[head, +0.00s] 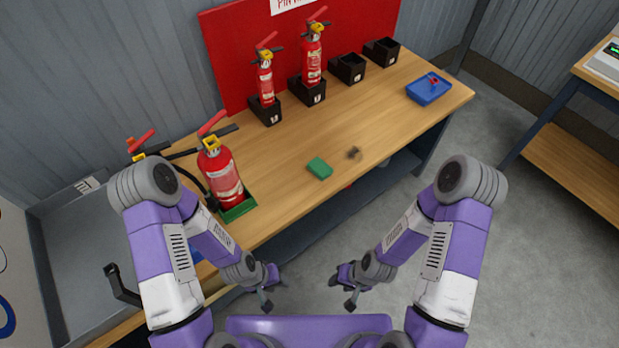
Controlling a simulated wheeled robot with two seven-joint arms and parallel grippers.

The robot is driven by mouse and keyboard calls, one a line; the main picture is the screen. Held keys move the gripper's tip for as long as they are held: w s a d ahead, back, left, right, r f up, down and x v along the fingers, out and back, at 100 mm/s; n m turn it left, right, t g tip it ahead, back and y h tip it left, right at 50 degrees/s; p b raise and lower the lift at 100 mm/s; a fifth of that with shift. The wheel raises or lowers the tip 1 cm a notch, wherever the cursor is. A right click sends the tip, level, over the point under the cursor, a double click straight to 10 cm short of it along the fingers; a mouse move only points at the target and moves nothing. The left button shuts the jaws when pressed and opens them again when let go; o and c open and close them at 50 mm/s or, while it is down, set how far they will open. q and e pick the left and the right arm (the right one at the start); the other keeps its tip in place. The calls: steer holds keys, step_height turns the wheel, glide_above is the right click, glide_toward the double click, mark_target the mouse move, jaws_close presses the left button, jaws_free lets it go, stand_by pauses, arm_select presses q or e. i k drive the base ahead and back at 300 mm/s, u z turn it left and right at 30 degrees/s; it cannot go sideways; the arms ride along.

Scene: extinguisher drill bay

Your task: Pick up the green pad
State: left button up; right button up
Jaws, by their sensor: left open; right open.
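The green pad (319,168) lies flat on the wooden bench (290,150), near its front edge and about mid-length. Nothing covers it. My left gripper (269,290) is open and empty, low in front of the bench and nearer to me than the pad. My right gripper (345,290) is open and empty, also in front of the bench, below and slightly right of the pad in the picture. Neither gripper touches anything.
A large extinguisher (220,175) stands in a green holder (238,208) left of the pad. Two smaller extinguishers (265,82) (312,58) stand in black holders at the back. A dark smudge (354,153) lies right of the pad. A blue tray (428,90) sits at the right end.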

mark_target(319, 168)
steer(key=u, duration=0.5)
steer(key=k, duration=1.15)
steer(key=z, duration=0.35)
steer(key=i, duration=0.7)
steer(key=z, duration=0.7)
steer(key=i, duration=1.4)
steer(key=u, duration=0.15)
